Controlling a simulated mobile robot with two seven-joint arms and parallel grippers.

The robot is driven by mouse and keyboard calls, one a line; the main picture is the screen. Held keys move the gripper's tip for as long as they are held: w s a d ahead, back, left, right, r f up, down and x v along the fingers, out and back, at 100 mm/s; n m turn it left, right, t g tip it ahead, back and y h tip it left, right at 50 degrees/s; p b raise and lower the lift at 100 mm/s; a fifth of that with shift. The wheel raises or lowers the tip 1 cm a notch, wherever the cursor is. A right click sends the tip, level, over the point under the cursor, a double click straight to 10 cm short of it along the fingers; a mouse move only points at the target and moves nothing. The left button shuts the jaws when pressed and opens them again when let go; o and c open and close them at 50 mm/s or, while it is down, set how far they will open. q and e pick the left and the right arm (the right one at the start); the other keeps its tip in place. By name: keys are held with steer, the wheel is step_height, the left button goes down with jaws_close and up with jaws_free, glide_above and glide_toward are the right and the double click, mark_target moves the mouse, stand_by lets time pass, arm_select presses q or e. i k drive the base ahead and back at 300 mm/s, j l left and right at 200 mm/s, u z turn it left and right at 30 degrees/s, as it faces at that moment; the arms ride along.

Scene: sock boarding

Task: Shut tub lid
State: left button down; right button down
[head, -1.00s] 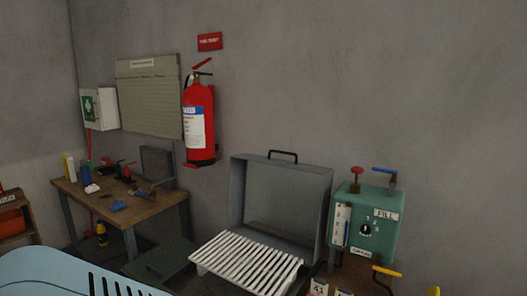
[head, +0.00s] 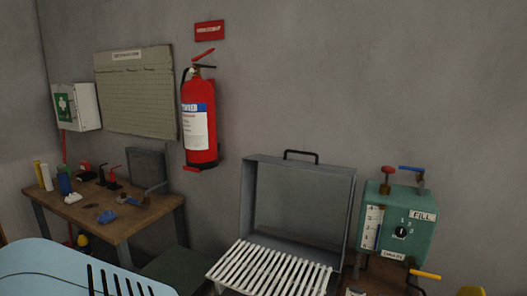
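The tub lid (head: 298,200) is a grey, shallow box-like cover with a black handle (head: 301,154) on its top edge. It stands raised and open against the wall, its hollow side facing me. A white slatted rack (head: 268,272) lies in front of it at the bottom of the view; the tub below is mostly hidden or out of frame. Neither of my grippers shows in the head view.
A green box with a dial, a red valve and a blue valve (head: 400,222) stands right of the lid. A wooden bench (head: 120,228) with small tools is at left. A fire extinguisher (head: 199,120) hangs on the wall. A light blue slotted panel (head: 60,272) fills the bottom left corner.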

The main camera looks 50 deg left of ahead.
mark_target(247, 233)
steer(key=k+j, duration=0.1)
steer(key=j, duration=0.2)
steer(key=k+j, duration=0.1)
steer(key=j, duration=0.25)
steer(key=k+j, duration=0.15)
steer(key=j, duration=0.15)
steer(key=k+j, duration=0.1)
steer(key=j, duration=0.25)
